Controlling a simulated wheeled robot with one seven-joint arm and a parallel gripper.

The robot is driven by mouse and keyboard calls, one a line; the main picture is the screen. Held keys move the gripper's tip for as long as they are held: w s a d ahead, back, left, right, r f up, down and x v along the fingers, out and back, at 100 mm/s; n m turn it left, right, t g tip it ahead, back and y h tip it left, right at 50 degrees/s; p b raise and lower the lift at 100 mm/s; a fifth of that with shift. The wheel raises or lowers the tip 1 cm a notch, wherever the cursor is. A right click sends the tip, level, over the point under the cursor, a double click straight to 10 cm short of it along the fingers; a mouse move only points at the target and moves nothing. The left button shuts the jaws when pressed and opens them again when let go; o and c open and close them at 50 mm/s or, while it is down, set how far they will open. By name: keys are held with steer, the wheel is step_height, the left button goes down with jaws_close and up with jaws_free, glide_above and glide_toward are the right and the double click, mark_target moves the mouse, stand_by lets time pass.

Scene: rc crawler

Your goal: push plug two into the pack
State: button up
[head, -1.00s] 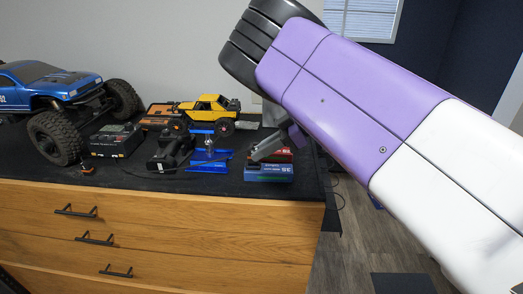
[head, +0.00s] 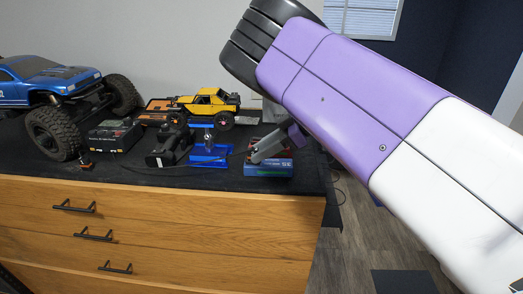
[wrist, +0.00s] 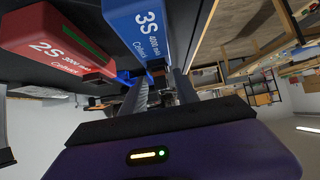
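My gripper (head: 255,157) reaches down at the front right of the black-topped cabinet, at the blue pack (head: 268,168). In the wrist view the blue pack, marked 3S 4000 mAh (wrist: 145,25), is close beyond the fingers (wrist: 160,88). The red pack, marked 2S 3000 mAh (wrist: 55,45), lies beside it, to its left. A small dark, partly reddish piece (wrist: 157,68) shows at the blue pack's near end, between the fingertips. I cannot tell whether it is plug two or the pack's socket, whether the fingers grip it, or how deep any plug sits.
A blue stand (head: 210,154) is just left of the packs. A black handset (head: 170,148), a black box (head: 115,134), a yellow crawler (head: 208,101) and a large blue truck (head: 45,80) crowd the left and back. A thin dark cable runs across the top towards my gripper.

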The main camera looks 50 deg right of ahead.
stand_by(0.3)
steer(key=b+v, duration=0.1)
steer(key=v, duration=0.6)
steer(key=shift+s+d+r+b, duration=0.2)
steer(key=shift+s+b, duration=0.05)
steer(key=shift+b, duration=0.15)
